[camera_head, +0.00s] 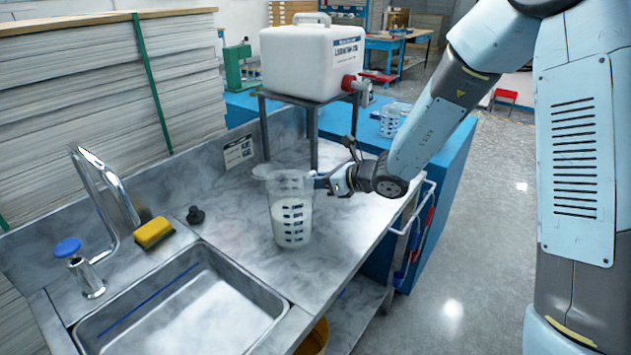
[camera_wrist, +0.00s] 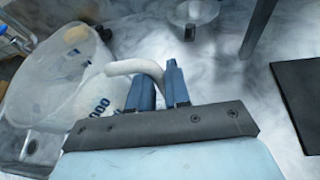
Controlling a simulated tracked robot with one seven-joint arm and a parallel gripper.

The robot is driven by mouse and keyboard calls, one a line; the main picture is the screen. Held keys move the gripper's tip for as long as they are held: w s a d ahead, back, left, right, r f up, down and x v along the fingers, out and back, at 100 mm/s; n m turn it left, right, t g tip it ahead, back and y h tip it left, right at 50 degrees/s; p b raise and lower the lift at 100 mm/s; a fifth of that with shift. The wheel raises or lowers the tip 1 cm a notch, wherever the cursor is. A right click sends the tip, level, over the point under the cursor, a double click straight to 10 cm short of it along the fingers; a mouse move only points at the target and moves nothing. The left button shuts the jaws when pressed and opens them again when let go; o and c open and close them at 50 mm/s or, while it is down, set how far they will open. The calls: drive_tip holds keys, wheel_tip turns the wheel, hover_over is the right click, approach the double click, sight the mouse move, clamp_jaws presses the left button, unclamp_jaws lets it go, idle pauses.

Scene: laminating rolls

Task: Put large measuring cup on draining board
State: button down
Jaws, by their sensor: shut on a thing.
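The large measuring cup (camera_head: 291,212) is clear, with dark blue marks and a whitish content. It is upright over the draining board (camera_head: 228,212), the grey metal surface beside the sink. I cannot tell whether its base touches the surface. My gripper (camera_head: 328,182) is at the cup's right side, shut on its handle. In the wrist view the cup (camera_wrist: 62,85) is at the left, and its pale curved handle (camera_wrist: 135,68) runs between the blue fingers (camera_wrist: 175,85). The fingers hide part of the handle.
The sink basin (camera_head: 185,305) is at the front left, with a tap (camera_head: 108,205), a yellow sponge (camera_head: 153,232) and a black stopper (camera_head: 196,215) behind. A white canister (camera_head: 312,58) stands on a metal stand (camera_head: 314,128) at the back. A smaller cup (camera_head: 391,120) is on the blue bench.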

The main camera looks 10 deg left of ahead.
drive_tip(key=c, duration=1.1)
unclamp_jaws()
drive_tip(key=s+d+r+n+h, duration=0.4)
drive_tip(key=s+d+r+n, duration=0.2)
drive_tip(key=d, duration=0.7)
drive_tip(key=s+d+r+n+t+h, duration=0.1)
drive_tip(key=s+d+r+n+h, duration=0.3)
drive_tip(key=d, duration=0.9)
drive_tip(key=s+d+r+n+h, duration=0.5)
drive_tip(key=s+d+r+n, duration=0.4)
drive_tip(key=s+d+n, duration=0.3)
drive_tip(key=shift+s+d+r+t, duration=0.25)
drive_tip(key=shift+s+d+t, duration=0.15)
drive_tip(key=shift+s+d, duration=0.55)
drive_tip(key=shift+w+d, duration=0.1)
drive_tip(key=shift+w, duration=0.05)
